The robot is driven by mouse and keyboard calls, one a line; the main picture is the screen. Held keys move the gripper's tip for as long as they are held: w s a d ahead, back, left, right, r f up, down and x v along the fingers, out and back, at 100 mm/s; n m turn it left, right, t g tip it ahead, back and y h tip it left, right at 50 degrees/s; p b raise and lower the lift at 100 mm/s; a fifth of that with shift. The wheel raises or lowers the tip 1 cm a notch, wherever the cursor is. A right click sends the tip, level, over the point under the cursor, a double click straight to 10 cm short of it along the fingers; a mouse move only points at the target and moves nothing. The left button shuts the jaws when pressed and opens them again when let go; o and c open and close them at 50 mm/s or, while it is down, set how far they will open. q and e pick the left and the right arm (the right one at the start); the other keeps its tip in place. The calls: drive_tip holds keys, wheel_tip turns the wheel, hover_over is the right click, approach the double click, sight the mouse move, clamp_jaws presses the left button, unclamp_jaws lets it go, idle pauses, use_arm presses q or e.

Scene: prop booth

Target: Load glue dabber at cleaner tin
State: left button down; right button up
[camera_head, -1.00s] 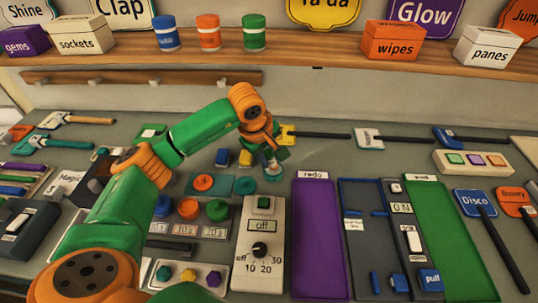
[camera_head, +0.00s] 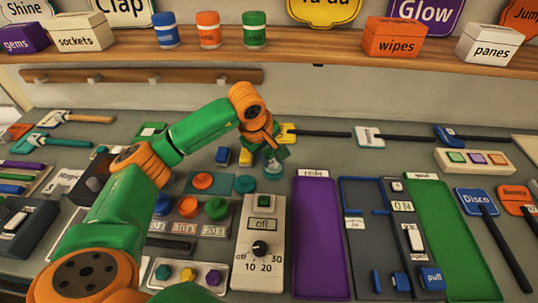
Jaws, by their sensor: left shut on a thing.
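My left gripper (camera_head: 272,157) points down at the middle of the bench, just above a small teal round piece (camera_head: 273,174). It is shut on a small pale thing, mostly hidden by the fingers. I take it to be the glue dabber, but its shape is unclear. Another teal round piece (camera_head: 244,184) and an orange one (camera_head: 203,181) lie to the left by a teal mat (camera_head: 223,189). I cannot tell which piece is the cleaner tin, or whether the held thing touches the teal piece below it. My right gripper does not show.
Blue (camera_head: 222,155) and yellow (camera_head: 245,157) blocks stand just left of the gripper. A dial box (camera_head: 262,221) stands in front, with a purple panel (camera_head: 319,238) to its right. A long-handled yellow tool (camera_head: 315,133) lies behind. My left arm covers the bench's left front.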

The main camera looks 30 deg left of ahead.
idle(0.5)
use_arm(q)
wheel_tip(320, 180, up, 7)
drive_tip(key=p, duration=0.5)
idle(0.5)
